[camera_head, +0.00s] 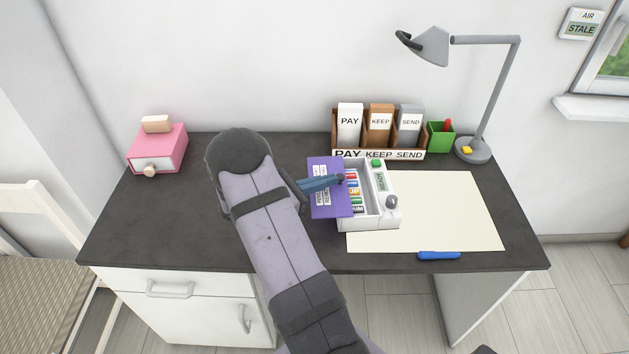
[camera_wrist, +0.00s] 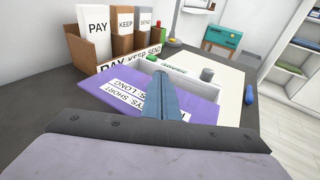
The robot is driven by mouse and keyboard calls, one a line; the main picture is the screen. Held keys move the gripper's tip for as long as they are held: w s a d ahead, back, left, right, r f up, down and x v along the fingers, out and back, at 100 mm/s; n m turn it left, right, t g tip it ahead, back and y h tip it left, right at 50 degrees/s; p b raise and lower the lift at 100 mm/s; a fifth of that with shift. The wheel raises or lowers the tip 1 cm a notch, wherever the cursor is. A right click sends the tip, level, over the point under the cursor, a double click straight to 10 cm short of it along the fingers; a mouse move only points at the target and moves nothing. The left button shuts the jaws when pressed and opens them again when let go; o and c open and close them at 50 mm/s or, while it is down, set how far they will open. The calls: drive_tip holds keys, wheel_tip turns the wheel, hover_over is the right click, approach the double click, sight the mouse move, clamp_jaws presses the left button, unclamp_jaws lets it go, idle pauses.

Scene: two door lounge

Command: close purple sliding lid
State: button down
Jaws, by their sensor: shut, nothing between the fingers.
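The purple lid (camera_head: 334,206) lies across the left part of a white box (camera_head: 372,222) and juts out past its left side. White labels are on the lid. The right part of the box is uncovered, showing a row of several small coloured items (camera_head: 353,189). My gripper (camera_head: 341,178) is shut and empty, with its blue fingers over the lid and their tips near its right edge. In the wrist view the fingers (camera_wrist: 165,78) reach over the lid (camera_wrist: 205,112) toward the box (camera_wrist: 203,82). I cannot tell whether the tips touch the lid.
The box's right side carries a grey knob (camera_head: 391,201) and a green button (camera_head: 376,163). A PAY KEEP SEND rack (camera_head: 378,155) stands close behind. A cream sheet (camera_head: 450,212) and blue pen (camera_head: 438,255) lie right.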

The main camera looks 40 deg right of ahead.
drive_tip(key=s+d, duration=0.5)
drive_tip(key=shift+d, duration=0.35)
drive_tip(key=v, duration=1.4)
drive_tip(key=shift+b, duration=0.45)
drive_tip(key=shift+w, duration=0.1)
